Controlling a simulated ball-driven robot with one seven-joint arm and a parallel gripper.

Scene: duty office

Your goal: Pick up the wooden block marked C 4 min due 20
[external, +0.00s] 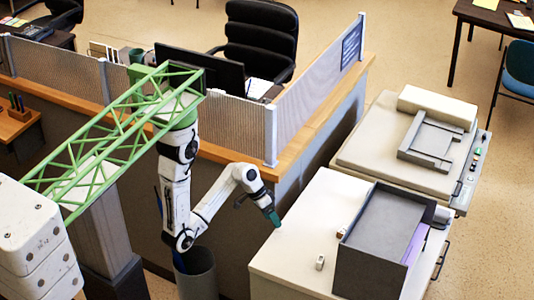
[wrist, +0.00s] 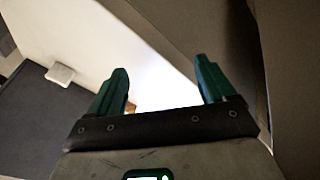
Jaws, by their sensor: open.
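One block (external: 320,262) stands near the front, left of the grey tray box. The other block (external: 341,233) is farther back, close to the box's left wall. No marking is readable, so I cannot tell which is C 4 min due 20. My gripper (external: 272,215) is above the cabinet's left edge, up and left of both blocks. In the wrist view my gripper (wrist: 162,66) has its two green fingers apart, with nothing between them. A small pale object (wrist: 60,73) shows at left there, possibly a block.
The open grey tray box (external: 372,262) takes up the cabinet's right side. A copier-like machine (external: 405,150) stands behind it. The counter with its partition (external: 312,95) runs close behind my arm. The cabinet top left of the box is mostly clear.

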